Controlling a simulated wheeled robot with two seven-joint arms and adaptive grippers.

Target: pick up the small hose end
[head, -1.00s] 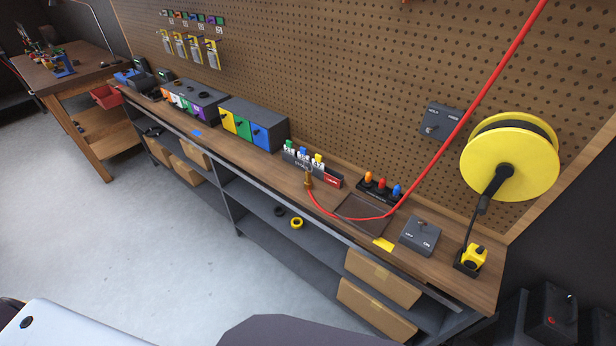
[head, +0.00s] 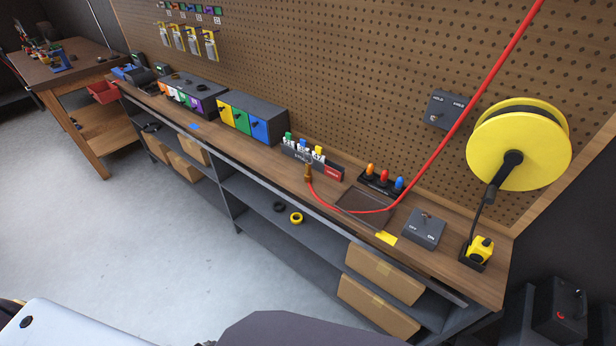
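The small hose end (head: 308,173) is a brass-coloured fitting at the end of a red hose (head: 440,150). It stands roughly upright at the bench, in front of a small rack of bottles with green, blue and yellow caps (head: 303,150). The hose runs from it in a low loop to the right, then up out of the top of the view. Whether the fitting rests on the bench or hangs just above it, I cannot tell. Neither of my grippers is in view.
The long wooden bench (head: 262,163) stands against a pegboard wall (head: 350,80). A yellow reel (head: 520,145), a grey switch box (head: 424,228) and coloured drawer units (head: 252,118) are along it. The shelf below holds cardboard boxes (head: 385,273). The floor (head: 120,240) in front is clear.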

